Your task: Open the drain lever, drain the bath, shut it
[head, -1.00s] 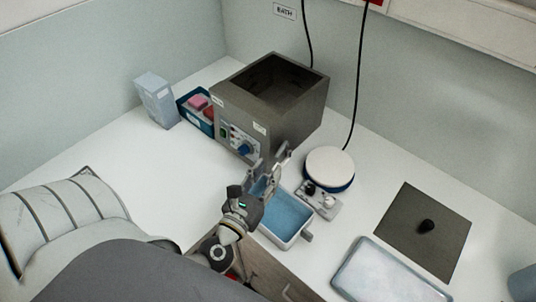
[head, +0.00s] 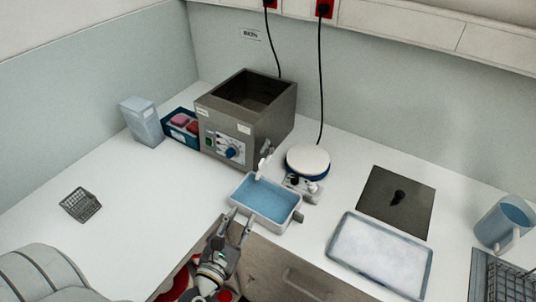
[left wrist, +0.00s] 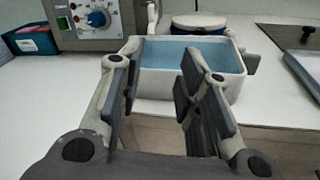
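The bath (head: 268,122) is a grey metal box with a dial panel, standing at the back of the counter; its dark inside shows no clear liquid level. The drain lever (head: 265,148) is a small grey part low at the bath's right front corner. Below it stands a white tub (head: 283,222) with blue liquid in it; the tub also shows in the left wrist view (left wrist: 238,84). My left gripper (head: 240,218) is open and empty at the tub's near left side, its fingers pointing towards the tub. My right gripper is not in view.
A hotplate with a white round top (head: 308,158) stands right of the tub. A dark lid with a knob (head: 380,205), a shallow tray (head: 350,262) and a blue jug (head: 503,222) are further right. A wire basket (head: 81,205) lies left, with clear counter around it.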

